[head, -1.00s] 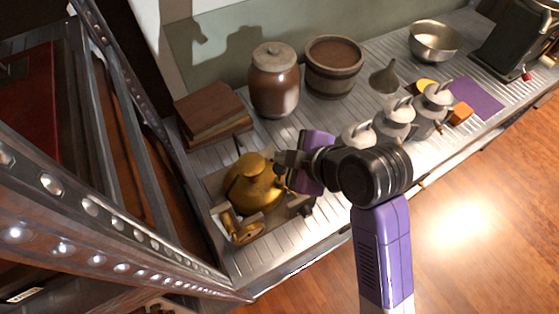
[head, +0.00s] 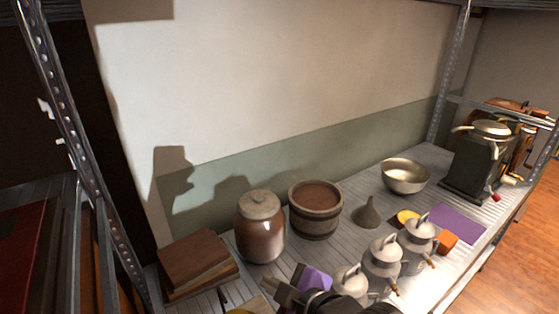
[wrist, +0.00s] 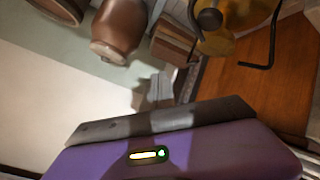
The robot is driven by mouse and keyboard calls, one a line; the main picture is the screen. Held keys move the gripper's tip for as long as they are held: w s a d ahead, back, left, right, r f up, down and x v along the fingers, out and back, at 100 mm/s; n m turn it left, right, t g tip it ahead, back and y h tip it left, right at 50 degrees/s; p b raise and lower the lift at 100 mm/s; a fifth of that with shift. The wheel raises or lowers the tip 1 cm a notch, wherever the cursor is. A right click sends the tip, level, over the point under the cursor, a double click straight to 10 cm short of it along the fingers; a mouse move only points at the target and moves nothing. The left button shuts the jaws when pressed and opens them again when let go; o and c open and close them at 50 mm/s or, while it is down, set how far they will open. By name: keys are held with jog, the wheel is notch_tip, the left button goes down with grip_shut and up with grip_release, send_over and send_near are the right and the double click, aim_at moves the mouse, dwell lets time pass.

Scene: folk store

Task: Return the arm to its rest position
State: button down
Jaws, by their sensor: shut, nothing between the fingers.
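My gripper (head: 281,291) shows at the bottom edge of the head view, with a purple hand and grey fingers. It is shut and holds nothing. It is above the front part of the slatted shelf, in front of the brown lidded jar (head: 260,228). Most of my arm is cut off below the frame. A brass kettle-like pot (wrist: 218,38) is at the top of the wrist view, apart from the hand.
Brown books (head: 198,262) lie left of the jar. A wooden barrel (head: 315,210), funnel (head: 367,213), metal bowl (head: 404,176) and several grey lidded pots (head: 383,262) stand to the right. A metal rack post (head: 75,130) rises at left. Open floor (head: 520,235) shows at right.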

jog(key=s+d+r+m+t+h, duration=0.1)
jog(key=s+d+m+t+h, duration=0.3)
jog(key=s+d+m+t, duration=0.75)
jog(key=s+d+f+m+g+h, duration=0.1)
jog(key=s+d, duration=0.4)
jog(key=s, duration=0.6)
jog(key=s+d+f+m+g+h, duration=0.2)
jog(key=s+d+g, duration=0.3)
jog(key=s, duration=0.7)
jog(key=shift+s+f+m, duration=0.2)
jog(key=shift+f+m, duration=0.15)
jog(key=shift+f, duration=0.2)
